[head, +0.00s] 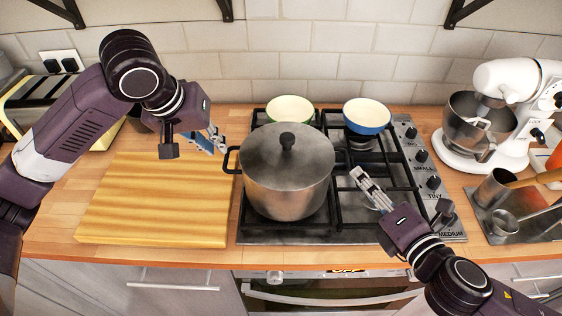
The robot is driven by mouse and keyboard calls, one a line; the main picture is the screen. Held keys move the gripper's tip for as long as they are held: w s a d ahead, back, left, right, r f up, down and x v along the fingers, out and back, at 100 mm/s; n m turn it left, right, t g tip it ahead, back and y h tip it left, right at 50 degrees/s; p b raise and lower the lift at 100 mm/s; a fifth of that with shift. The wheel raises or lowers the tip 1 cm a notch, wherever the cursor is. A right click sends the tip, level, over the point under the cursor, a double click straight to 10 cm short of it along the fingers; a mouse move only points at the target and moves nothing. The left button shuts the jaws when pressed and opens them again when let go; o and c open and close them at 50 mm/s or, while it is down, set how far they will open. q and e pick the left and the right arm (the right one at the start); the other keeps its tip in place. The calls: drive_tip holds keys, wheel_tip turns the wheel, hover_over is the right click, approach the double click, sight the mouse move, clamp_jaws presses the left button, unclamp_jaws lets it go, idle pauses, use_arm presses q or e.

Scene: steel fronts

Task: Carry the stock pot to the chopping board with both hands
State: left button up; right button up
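The stock pot (285,185) is grey steel with a black-knobbed lid and stands on the front left of the gas hob. Its left handle (231,160) sticks out toward the board; its right handle is hard to make out. The wooden chopping board (155,205) lies bare on the counter left of the hob. My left gripper (215,142) is above the board's back right, just beside the left handle, apart from it as far as I can see. My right gripper (362,178) is right of the pot, apart from it. Its fingers look close together, but their gap is unclear.
A green bowl (290,109) and a blue bowl (367,115) sit on the back burners. A white stand mixer (505,115) and a utensil tray (515,215) stand at the right. A toaster (40,105) is partly behind my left arm.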

sight(225, 156)
use_arm(q)
drive_tip(key=shift+s+d+r, duration=0.1)
drive_tip(key=shift+s, duration=0.15)
use_arm(e)
drive_tip(key=shift+s+d+r, duration=0.1)
drive_tip(key=shift+s, duration=0.15)
use_arm(q)
drive_tip(key=shift+w, duration=0.1)
use_arm(e)
drive_tip(key=shift+w, duration=0.1)
